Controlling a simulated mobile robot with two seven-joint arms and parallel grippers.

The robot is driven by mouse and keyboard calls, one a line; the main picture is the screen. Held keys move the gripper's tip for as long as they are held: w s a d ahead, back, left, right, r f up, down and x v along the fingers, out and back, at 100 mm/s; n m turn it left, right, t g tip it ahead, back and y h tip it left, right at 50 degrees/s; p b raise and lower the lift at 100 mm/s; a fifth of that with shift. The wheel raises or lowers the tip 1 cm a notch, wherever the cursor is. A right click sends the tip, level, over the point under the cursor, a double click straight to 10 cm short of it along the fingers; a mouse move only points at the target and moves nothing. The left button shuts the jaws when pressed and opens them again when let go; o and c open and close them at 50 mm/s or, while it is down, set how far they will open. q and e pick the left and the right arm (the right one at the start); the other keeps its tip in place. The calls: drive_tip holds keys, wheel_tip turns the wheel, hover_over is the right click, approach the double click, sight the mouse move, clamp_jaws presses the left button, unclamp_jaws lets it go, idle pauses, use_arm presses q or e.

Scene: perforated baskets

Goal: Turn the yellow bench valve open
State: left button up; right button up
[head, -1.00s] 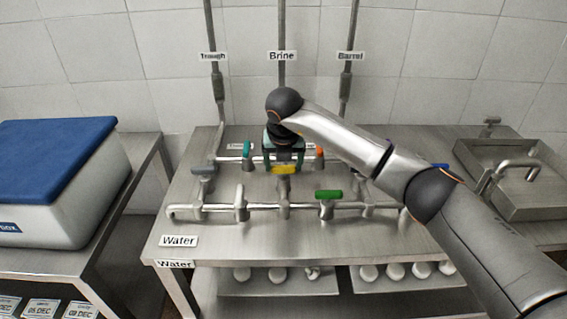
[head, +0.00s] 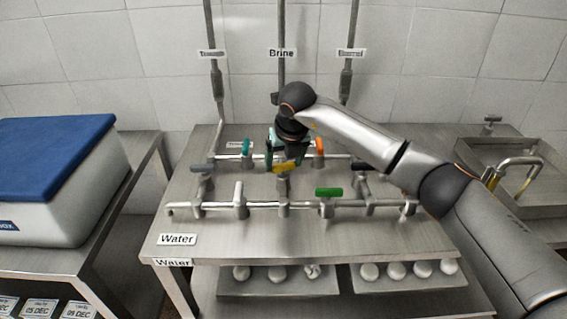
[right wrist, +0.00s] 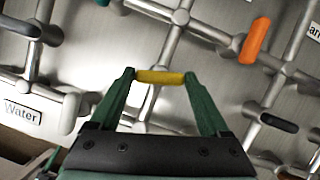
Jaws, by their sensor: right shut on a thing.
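The yellow bench valve (head: 285,168) sits on the pipework in the middle of the steel bench, under my right gripper (head: 284,158). In the head view its handle lies across, slightly tilted. In the right wrist view the yellow handle (right wrist: 160,77) lies between the two green fingertips of my right gripper (right wrist: 160,76), which is shut on it, one finger at each end. My right arm reaches in from the right and the hand hides part of the pipe behind the valve. My left gripper is not in view.
Close by stand a teal valve (head: 246,147), an orange valve (head: 320,146), a green valve (head: 328,192) and a grey valve (head: 203,168). A sink (head: 530,200) is at the right. A blue-lidded box (head: 50,150) stands on the left table.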

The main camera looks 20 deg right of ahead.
drive_tip(key=n+y, duration=0.1)
drive_tip(key=n, duration=0.2)
drive_tip(key=shift+d+n, duration=0.15)
drive_tip(key=shift+n, duration=0.15)
drive_tip(key=n+g+y, duration=0.1)
drive_tip(key=n+y, duration=0.1)
drive_tip(key=n, duration=0.3)
drive_tip(key=shift+w+r, duration=0.1)
drive_tip(key=n+g+y, duration=0.1)
drive_tip(key=n, duration=0.2)
drive_tip(key=shift+w+d, duration=0.1)
drive_tip(key=shift+n+g, duration=0.5)
drive_tip(key=shift+n, duration=1)
drive_tip(key=o, duration=1.2)
